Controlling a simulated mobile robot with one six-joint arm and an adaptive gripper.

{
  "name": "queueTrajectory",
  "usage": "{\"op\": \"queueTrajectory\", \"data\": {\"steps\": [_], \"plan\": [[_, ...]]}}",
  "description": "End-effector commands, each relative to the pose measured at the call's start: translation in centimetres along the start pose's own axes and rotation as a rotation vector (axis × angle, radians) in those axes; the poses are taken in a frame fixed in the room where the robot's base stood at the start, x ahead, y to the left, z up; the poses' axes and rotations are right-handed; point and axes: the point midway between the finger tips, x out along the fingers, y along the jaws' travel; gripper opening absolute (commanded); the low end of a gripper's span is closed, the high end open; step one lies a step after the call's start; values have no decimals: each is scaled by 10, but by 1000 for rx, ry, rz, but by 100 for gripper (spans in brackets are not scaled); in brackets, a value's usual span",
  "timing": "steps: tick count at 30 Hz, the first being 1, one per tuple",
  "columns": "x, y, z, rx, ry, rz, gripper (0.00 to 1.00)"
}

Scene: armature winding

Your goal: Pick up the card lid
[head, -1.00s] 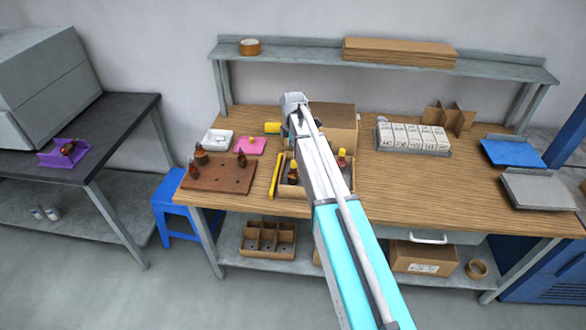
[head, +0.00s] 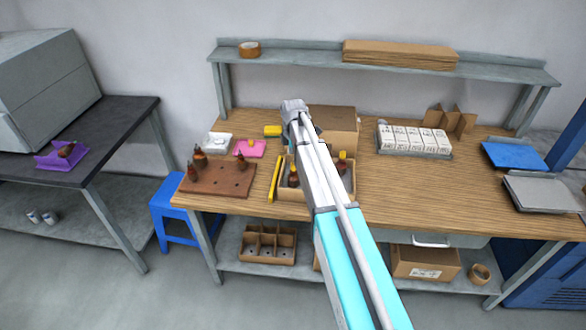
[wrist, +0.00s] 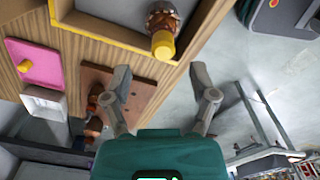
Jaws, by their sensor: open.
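My arm crosses in front of both and hides part of each. The end of my arm is at the lid's left side in the head view; the fingertips are hidden there. In the wrist view my gripper (wrist: 161,74) is open, with nothing between its fingers.
A tray of white cartons (head: 412,137) stands to the right. A shelf (head: 300,58) runs above the back.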

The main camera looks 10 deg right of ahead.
Motion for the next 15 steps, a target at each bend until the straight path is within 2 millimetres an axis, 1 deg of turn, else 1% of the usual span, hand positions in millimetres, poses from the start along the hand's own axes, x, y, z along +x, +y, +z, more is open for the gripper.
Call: {"op": "queueTrajectory", "data": {"steps": [1,3,15], "plan": [[7,-1,0,0,0,0,75],[13,-1,1,0,0,0,75],[39,-2,2,0,0,0,75]]}}
